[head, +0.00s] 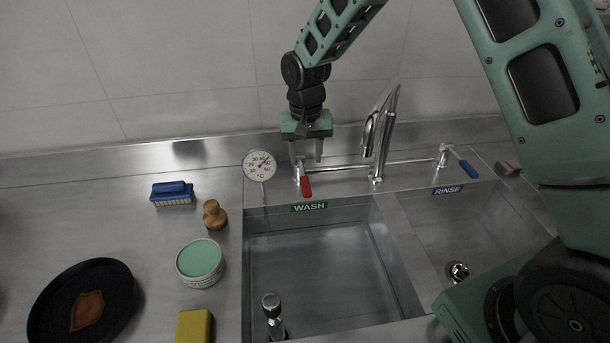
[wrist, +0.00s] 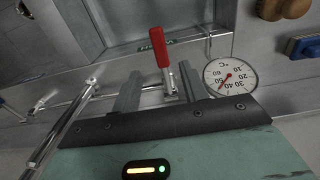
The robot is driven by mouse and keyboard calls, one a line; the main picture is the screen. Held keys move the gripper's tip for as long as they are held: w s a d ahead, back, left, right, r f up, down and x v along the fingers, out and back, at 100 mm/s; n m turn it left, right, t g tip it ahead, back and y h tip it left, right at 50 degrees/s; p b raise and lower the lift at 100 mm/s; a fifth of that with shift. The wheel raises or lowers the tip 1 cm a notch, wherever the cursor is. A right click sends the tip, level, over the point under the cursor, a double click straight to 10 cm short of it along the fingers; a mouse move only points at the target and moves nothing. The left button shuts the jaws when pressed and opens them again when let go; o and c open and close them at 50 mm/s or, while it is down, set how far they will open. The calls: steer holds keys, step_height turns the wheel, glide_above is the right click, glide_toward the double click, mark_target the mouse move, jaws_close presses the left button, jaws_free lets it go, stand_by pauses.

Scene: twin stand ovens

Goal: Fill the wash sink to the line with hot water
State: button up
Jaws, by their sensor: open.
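The WASH sink (head: 330,290) is the left steel basin, under a green WASH label (head: 309,207). Its water level and fill line cannot be made out. A dark-topped metal drain fitting (head: 272,305) stands at its front left. The red tap handle (head: 306,187) is behind the label; it also shows in the wrist view (wrist: 159,47). My gripper (head: 306,160) is open, pointing down over the red handle's base, a finger on either side. The spout (head: 369,140) shows no clear stream. The dial thermometer (head: 257,165) reads roughly 40 to 50 °C, its probe reaching into the sink.
The RINSE sink (head: 430,225) and blue tap handle (head: 468,168) are at the right. On the left counter are a blue brush (head: 172,192), wooden knob (head: 214,214), green-topped tub (head: 200,260), yellow sponge (head: 194,327) and black pan (head: 60,300).

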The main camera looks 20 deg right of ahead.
mark_target(306, 184)
step_height(306, 184, down, 8)
steer(key=shift+f+p, duration=0.2)
steer(key=shift+p, duration=0.75)
jaws_close()
